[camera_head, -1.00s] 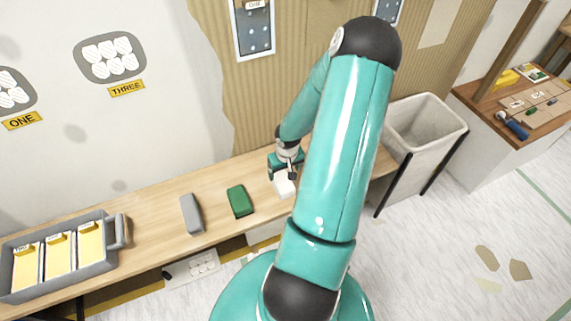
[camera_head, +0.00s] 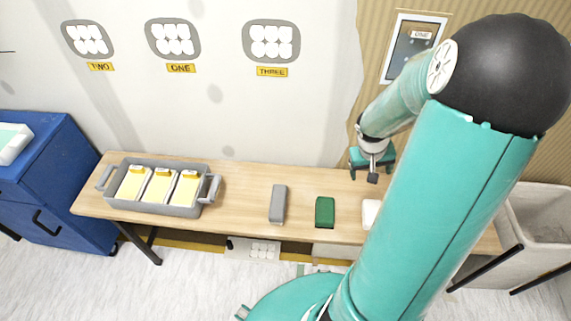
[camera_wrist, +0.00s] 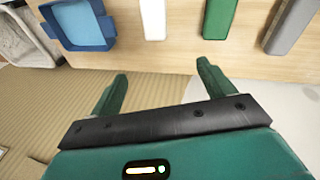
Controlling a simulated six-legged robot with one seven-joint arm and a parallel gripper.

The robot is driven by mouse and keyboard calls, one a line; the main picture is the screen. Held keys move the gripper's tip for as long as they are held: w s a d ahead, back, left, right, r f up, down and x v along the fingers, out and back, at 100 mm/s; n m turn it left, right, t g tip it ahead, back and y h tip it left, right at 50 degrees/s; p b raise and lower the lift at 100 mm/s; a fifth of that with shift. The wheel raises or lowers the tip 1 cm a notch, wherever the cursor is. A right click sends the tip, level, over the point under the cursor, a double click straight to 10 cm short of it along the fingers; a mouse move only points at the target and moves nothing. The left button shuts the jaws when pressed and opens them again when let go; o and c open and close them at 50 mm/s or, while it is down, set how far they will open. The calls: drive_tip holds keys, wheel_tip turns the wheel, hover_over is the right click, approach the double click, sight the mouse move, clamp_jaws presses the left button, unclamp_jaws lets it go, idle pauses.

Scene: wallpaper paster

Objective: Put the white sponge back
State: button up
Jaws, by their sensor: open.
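The white sponge (camera_head: 371,213) rests on the wooden table (camera_head: 245,190), just right of a green block (camera_head: 325,212); my arm hides part of it in the head view. The white sponge (camera_wrist: 153,18) also shows in the wrist view, between a blue tray (camera_wrist: 82,24) and the green block (camera_wrist: 219,18), its far end cut off. My gripper (camera_head: 372,175) is empty, above the table and behind the sponge. In the wrist view my gripper (camera_wrist: 160,78) has its two fingers spread, apart from the sponge.
A grey block (camera_head: 278,204) lies left of the green one. A grey bin (camera_head: 158,207) with yellow-and-white packs stands at the table's left. Bare tabletop lies between bin and grey block. A pale waste bin (camera_head: 540,222) stands right; a blue cabinet (camera_head: 60,180) stands left.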

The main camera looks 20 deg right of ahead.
drive_tip(key=w+a+r+n+t+h, duration=0.1)
drive_tip(key=w+a+r, duration=0.1)
drive_tip(key=a+r, duration=0.75)
drive_tip(key=s+a+r+n+t+y, duration=0.1)
drive_tip(key=s+a+r+t+y, duration=0.1)
drive_tip(key=a+r, duration=0.5)
drive_tip(key=s+a+r+n+t+y, duration=0.2)
drive_tip(key=s+a+r, duration=0.3)
drive_tip(key=a, duration=0.8)
drive_tip(key=shift+v, duration=0.9)
drive_tip(key=shift+w+d+r, duration=0.1)
drive_tip(key=shift+w+d, duration=0.05)
drive_tip(key=c, duration=0.9)
drive_tip(key=shift+d, duration=0.15)
drive_tip(key=shift+c, duration=0.4)
